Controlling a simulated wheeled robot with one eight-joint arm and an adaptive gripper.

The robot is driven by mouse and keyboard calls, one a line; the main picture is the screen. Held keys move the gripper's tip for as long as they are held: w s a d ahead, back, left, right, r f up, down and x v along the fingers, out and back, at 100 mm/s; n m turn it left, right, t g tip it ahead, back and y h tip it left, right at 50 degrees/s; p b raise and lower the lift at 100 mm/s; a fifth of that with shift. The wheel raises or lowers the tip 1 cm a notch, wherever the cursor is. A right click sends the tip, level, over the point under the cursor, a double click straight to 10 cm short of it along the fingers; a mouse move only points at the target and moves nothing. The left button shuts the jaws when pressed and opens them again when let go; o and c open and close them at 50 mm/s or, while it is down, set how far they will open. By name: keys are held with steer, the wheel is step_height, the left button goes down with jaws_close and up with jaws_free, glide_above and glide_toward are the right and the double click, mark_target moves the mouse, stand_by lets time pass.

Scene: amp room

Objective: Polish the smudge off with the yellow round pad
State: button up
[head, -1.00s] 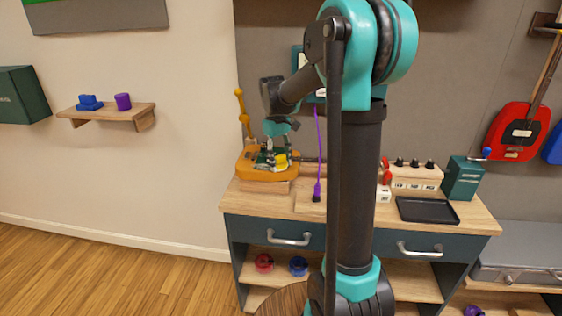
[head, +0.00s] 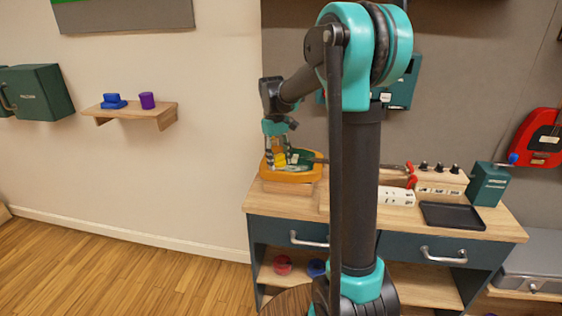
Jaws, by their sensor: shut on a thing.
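My gripper (head: 278,159) is at the workbench, pointing down over the left part of an orange guitar-like body (head: 268,177) with a dark green plate (head: 304,157). It is shut on the yellow round pad (head: 281,160), which is small in view and partly covered by the fingers. The pad is at or just above the top of the body; I cannot tell whether it touches. I cannot make out a smudge; the gripper and pad cover part of the surface.
The body rests on a wooden block on the workbench (head: 490,226). To the right are a white box (head: 396,196), a black tray (head: 452,216), a knobbed wooden box (head: 440,182) and a green box (head: 488,184). A wall shelf (head: 135,112) is at left. My arm hides the bench middle.

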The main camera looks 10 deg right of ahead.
mark_target(277, 155)
steer(key=shift+w+a, duration=0.15)
steer(key=shift+a, duration=0.2)
steer(key=shift+a+r, duration=0.15)
step_height(277, 155, up, 2)
steer(key=shift+r, duration=3)
